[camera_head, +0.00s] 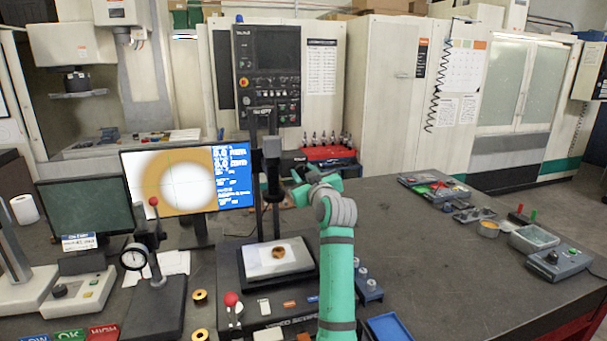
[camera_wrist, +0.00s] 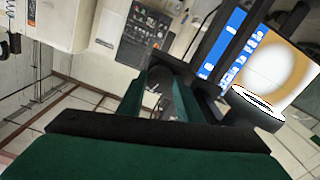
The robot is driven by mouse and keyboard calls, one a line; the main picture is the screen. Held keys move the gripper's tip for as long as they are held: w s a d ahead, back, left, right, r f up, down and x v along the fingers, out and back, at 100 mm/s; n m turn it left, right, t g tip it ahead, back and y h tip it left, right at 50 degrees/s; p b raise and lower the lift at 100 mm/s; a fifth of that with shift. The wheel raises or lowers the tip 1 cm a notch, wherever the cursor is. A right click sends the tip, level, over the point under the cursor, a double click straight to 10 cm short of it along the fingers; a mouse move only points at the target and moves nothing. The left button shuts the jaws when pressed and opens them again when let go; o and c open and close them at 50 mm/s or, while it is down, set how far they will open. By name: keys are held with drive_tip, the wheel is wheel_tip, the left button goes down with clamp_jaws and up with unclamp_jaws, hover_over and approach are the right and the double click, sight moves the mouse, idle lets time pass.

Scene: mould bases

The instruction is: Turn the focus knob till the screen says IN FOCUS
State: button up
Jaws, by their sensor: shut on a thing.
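The screen (camera_head: 187,180) shows a blurred gold ring around a white disc, with a blue text panel at its right. Its status words are too small to read. It also shows tilted in the wrist view (camera_wrist: 275,68). The vision scope's column (camera_head: 274,185) stands in front of the screen, above a pale stage (camera_head: 277,258) with a small brass ring (camera_head: 278,252). My gripper (camera_head: 298,184) is at the column's right side. In the wrist view its green fingers (camera_wrist: 160,88) are shut on a dark rounded part, the focus knob (camera_wrist: 160,77), mostly hidden between them.
A dial gauge stand (camera_head: 153,285) with a red-tipped lever is left of the scope. A blue tray (camera_head: 389,328) lies at the front. Parts trays (camera_head: 433,187) and a grey control box (camera_head: 559,262) are on the right. The table's middle right (camera_head: 440,265) is clear.

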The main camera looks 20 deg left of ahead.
drive_tip(key=n, duration=0.4)
drive_tip(key=shift+f+n, duration=0.15)
drive_tip(key=shift+n, duration=0.15)
drive_tip(key=n, duration=0.4)
drive_tip(key=shift+n, duration=0.3)
drive_tip(key=n, duration=0.4)
drive_tip(key=shift+f+n, duration=0.15)
drive_tip(key=shift+n, duration=2.15)
drive_tip(key=o, duration=1)
drive_tip(key=shift+o, duration=0.2)
drive_tip(key=shift+s, duration=0.1)
